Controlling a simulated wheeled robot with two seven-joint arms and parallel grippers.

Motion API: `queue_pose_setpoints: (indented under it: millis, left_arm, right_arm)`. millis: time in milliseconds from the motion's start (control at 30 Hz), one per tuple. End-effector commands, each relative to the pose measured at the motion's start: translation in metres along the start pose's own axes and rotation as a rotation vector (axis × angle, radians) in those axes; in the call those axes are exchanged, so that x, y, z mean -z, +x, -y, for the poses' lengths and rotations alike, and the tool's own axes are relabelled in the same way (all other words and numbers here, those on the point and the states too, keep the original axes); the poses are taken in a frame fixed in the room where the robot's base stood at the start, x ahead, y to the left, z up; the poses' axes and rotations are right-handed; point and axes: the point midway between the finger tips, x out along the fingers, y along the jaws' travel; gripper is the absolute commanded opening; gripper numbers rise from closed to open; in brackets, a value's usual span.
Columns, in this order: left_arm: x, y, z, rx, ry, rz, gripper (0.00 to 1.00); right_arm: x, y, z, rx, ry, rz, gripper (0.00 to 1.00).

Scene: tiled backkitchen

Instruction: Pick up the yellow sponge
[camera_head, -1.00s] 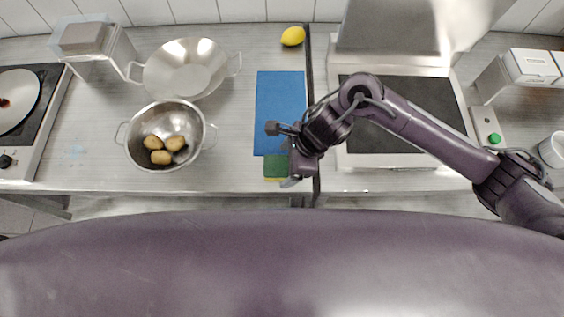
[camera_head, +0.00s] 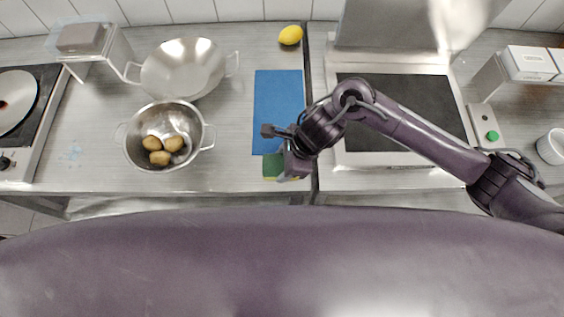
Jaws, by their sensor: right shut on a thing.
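The sponge (camera_head: 271,166) shows a green top and a thin yellow lower edge in the head view. It is at the counter's front edge, just below the blue mat. My right gripper (camera_head: 287,172) is shut on the sponge's right side and partly hides it. I cannot tell whether the sponge is touching the counter. My left gripper is not in view.
A blue mat (camera_head: 278,105) lies behind the sponge, with a lemon (camera_head: 290,35) beyond it. A colander with several potatoes (camera_head: 158,158) and an empty two-handled pan (camera_head: 183,72) stand left. A dark-topped cooking unit (camera_head: 408,105) is right.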

Motion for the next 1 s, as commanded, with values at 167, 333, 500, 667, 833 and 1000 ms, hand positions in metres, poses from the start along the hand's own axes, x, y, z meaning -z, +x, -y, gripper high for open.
queue_pose_setpoints:
  millis: [167,333,500,667,833,1000]
  left_arm:
    - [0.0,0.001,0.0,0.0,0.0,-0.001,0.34]
    - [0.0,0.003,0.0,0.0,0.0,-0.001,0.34]
    - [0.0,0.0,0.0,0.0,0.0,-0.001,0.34]
    - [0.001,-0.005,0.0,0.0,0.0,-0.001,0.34]
    - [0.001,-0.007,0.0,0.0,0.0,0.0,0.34]
    - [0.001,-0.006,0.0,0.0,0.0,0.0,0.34]
  right_arm:
    - [-0.004,-0.008,0.001,0.002,-0.003,0.003,0.33]
    - [-0.014,-0.032,0.002,0.006,-0.006,0.002,0.33]
    - [-0.033,-0.079,0.003,0.012,-0.011,0.001,0.33]
    - [-0.048,-0.118,0.002,0.009,-0.007,-0.002,0.33]
    - [-0.062,-0.15,0.002,0.008,-0.005,-0.001,0.33]
    - [-0.071,-0.172,0.001,0.005,-0.003,0.0,0.33]
